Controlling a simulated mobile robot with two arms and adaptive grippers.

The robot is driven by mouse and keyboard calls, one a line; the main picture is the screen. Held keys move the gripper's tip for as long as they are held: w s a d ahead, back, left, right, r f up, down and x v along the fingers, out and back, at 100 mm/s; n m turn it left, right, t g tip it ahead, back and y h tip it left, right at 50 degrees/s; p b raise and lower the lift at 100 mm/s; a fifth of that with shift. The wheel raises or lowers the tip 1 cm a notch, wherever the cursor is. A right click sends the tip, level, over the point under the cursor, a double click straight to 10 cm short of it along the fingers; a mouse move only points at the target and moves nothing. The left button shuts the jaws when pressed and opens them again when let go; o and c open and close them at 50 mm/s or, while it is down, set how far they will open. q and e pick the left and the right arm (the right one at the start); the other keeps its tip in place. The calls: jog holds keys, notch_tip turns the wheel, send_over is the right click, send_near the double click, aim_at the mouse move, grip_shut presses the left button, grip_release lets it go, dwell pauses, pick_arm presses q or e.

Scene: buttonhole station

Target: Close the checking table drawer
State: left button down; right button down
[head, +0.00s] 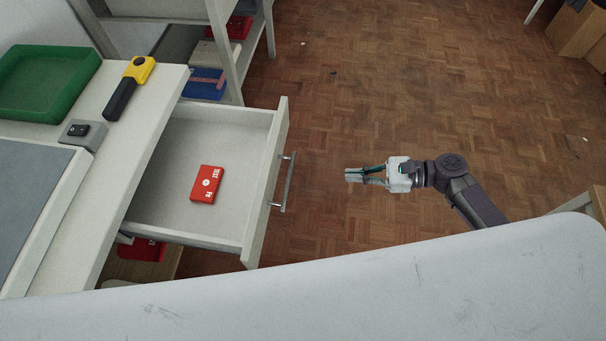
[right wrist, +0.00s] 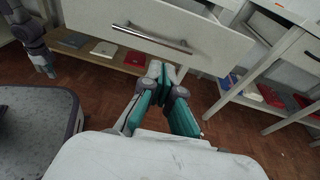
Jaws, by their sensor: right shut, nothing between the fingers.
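The checking table drawer (head: 262,190) stands pulled out to the right of the white table. Its metal bar handle (head: 287,183) is on the front panel. A red box with white lettering (head: 205,184) lies inside on the drawer floor. My right gripper (head: 350,176) is shut and empty, to the right of the handle and apart from it, pointing at the drawer front. In the right wrist view the fingertips (right wrist: 160,72) show below the handle (right wrist: 150,38) and the drawer front (right wrist: 185,25). A grey arm end, apparently my left gripper (right wrist: 46,68), shows at upper left, its fingers too small to judge.
On the table (head: 144,101) are a green tray (head: 45,82), a yellow and black tool (head: 130,86) and a switch box (head: 82,132). A shelf unit (head: 228,50) with boxes stands behind the drawer. The parquet floor (head: 400,90) right of the drawer is clear.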

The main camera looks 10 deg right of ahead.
jog(key=w+b+x, duration=0.1)
jog(key=b+x, duration=0.2)
jog(key=x, duration=1)
jog(key=shift+d+m+t, duration=0.25)
jog(key=shift+m+t, duration=0.05)
jog(key=shift+t, duration=0.1)
